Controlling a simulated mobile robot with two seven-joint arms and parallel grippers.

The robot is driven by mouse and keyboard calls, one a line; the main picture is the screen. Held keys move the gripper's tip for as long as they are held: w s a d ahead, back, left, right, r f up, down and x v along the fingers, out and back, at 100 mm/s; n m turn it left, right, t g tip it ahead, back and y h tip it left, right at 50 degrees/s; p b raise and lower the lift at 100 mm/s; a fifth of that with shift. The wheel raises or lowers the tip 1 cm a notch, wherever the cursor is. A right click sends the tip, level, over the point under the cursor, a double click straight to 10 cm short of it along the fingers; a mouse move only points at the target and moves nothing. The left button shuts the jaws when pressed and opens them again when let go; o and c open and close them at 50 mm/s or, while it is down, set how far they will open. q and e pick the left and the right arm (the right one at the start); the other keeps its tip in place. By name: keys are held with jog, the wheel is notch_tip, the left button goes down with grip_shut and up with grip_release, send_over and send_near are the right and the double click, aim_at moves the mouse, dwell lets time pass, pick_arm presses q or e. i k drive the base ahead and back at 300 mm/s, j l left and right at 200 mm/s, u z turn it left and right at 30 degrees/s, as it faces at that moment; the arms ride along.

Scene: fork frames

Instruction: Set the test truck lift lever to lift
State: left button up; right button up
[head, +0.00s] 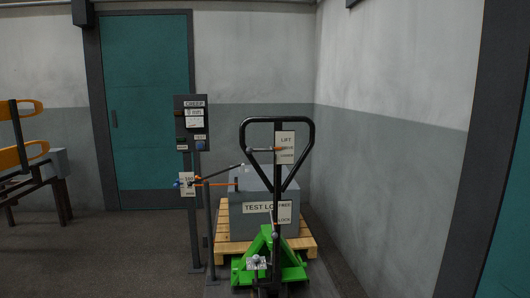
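The green test truck (268,262) stands in the middle of the head view with its dark handle loop (242,140) upright. A white plate (286,138) on the handle reads LIFT at the top, with smaller labels below it that are hard to read. A short dark lever (262,150) with an orange tip (279,149) lies about level across the loop, its tip at the plate's middle row, below LIFT. Neither of my grippers shows in this view.
A grey test load block (240,222) sits on a wooden pallet (222,240) behind the handle. A post with a CREEP panel (191,123) and an orange-and-dark arm stands left of it. A rack with orange parts (24,153) is at far left. Floor between is clear.

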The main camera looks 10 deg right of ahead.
aim_at(250, 150)
jog(key=i+j, duration=0.1)
jog(key=i, duration=0.8)
